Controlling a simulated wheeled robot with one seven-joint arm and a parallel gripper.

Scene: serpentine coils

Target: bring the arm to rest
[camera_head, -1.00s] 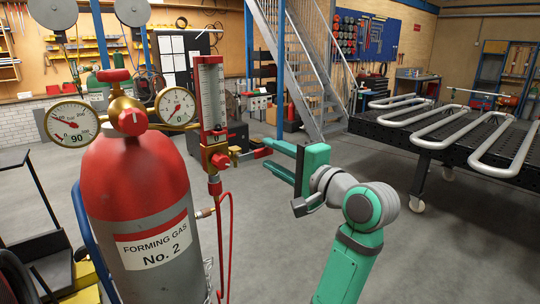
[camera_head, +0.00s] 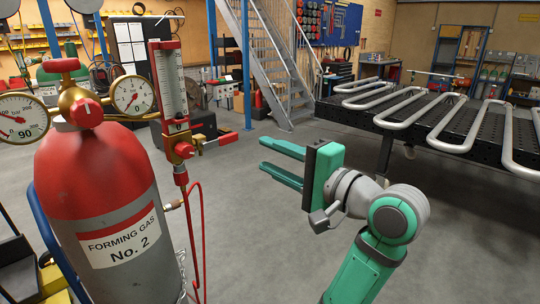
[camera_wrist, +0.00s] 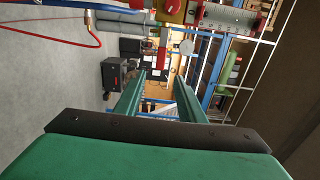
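My gripper (camera_head: 266,154) is teal-green and held in mid-air, right of the gas cylinder. Its two fingers are apart and point left, with nothing between them. The fingers also show in the wrist view (camera_wrist: 157,92), spread with a gap. A red valve lever (camera_head: 215,140) on the flowmeter lies left of and beyond the fingertips, apart from them in the head view. My arm reaches up from the lower right, bent at the wrist.
A red and grey cylinder (camera_head: 110,190) labelled "Forming Gas No. 2" stands at left with gauges, a flowmeter (camera_head: 170,85) and a red hose (camera_head: 198,240). A black perforated table (camera_head: 350,109) with serpentine pipes (camera_head: 450,130) stands at right. Grey floor between is clear.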

